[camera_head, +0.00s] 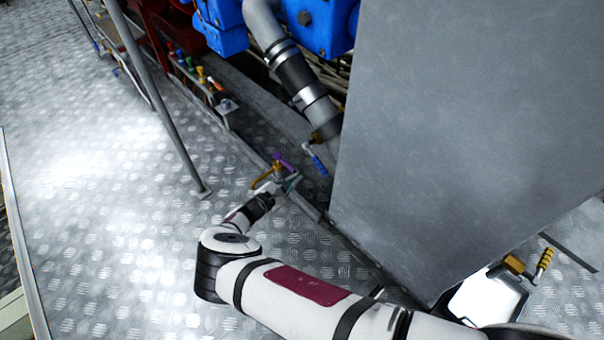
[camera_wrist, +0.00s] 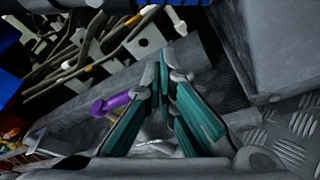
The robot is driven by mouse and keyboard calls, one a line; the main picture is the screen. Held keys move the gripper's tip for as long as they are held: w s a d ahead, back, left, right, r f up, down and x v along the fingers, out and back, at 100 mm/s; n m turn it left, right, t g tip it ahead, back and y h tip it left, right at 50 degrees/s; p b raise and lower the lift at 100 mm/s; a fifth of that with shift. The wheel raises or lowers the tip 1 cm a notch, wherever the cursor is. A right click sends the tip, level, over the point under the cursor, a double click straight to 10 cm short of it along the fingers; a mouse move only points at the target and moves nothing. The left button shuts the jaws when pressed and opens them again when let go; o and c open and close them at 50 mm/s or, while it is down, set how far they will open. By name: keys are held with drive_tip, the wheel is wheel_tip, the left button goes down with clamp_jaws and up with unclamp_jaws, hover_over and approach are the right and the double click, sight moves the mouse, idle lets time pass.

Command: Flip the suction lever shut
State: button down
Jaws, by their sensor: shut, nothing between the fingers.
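My gripper (camera_head: 290,183) is low over the tread-plate floor, beside a small group of levers. Its teal fingers (camera_wrist: 163,72) are shut and empty in the wrist view. A purple lever (camera_head: 284,160) is just beyond the fingers; it also shows left of them in the wrist view (camera_wrist: 110,104). A yellow lever (camera_head: 264,177) sits left of the gripper. A blue-handled lever (camera_head: 316,161) hangs by the lower end of the big pipe, apart from my gripper. No label is readable, so I cannot tell which is the suction lever. Contact with the purple or yellow lever is unclear.
A large grey panel (camera_head: 470,110) blocks the right side. The grey and black pipe (camera_head: 293,75) slopes down from blue machinery (camera_head: 318,25). A thin metal post (camera_head: 158,100) stands on the left. Small coloured valves (camera_head: 200,76) line the far edge. Floor (camera_head: 90,200) at left is open.

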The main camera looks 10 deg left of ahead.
drive_tip(key=b+x, duration=0.3)
drive_tip(key=x, duration=0.6)
drive_tip(key=shift+s+d+r, duration=0.2)
drive_tip(key=shift+s+r, duration=0.4)
drive_tip(key=shift+r, duration=0.15)
drive_tip(key=shift+s+d+r, duration=0.25)
drive_tip(key=shift+s+r, duration=0.35)
drive_tip(key=shift+r, duration=0.15)
